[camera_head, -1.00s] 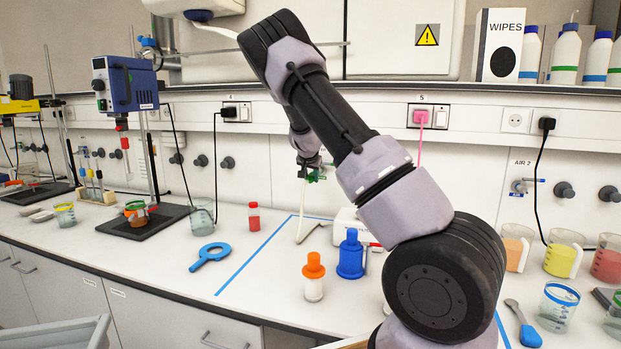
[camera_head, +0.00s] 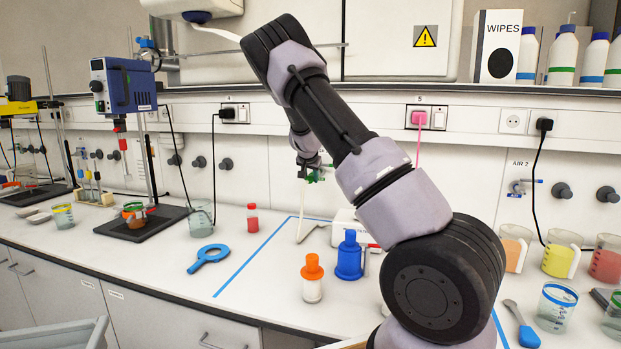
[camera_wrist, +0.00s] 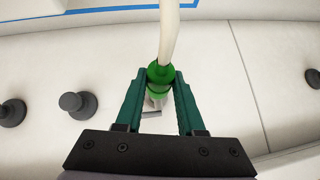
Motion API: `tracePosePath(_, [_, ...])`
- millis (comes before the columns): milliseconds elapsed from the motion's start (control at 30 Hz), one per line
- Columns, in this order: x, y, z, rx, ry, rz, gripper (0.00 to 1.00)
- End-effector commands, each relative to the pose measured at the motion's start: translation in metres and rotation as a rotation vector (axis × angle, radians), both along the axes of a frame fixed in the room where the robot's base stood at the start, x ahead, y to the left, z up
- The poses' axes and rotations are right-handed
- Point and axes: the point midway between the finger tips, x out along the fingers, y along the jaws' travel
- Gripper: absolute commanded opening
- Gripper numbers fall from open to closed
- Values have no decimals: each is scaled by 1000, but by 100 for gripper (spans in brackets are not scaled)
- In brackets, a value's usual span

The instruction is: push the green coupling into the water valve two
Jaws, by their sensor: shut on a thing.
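The green coupling (camera_wrist: 159,76) is between the two dark green fingers of my gripper (camera_wrist: 160,82) in the wrist view, and the gripper is shut on it. A pale hose (camera_wrist: 168,30) runs from the coupling. In the head view my gripper (camera_head: 312,177) is small and partly hidden by my arm, close to the back wall panel, with the hose (camera_head: 302,205) hanging below it. A small part of a grey metal fitting (camera_wrist: 152,114) shows just beyond the coupling. Whether the coupling touches or sits in the valve cannot be told.
Dark wall knobs (camera_wrist: 78,103) stand to the left of the gripper. Beakers of coloured liquid (camera_head: 561,255) stand at right.

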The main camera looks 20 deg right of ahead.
Motion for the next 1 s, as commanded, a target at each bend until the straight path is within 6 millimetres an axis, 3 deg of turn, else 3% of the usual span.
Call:
tracePosePath(967, [14,-10,1,-1,-2,0,0])
tracePosePath(1000, [14,-10,1,-1,-3,0,45])
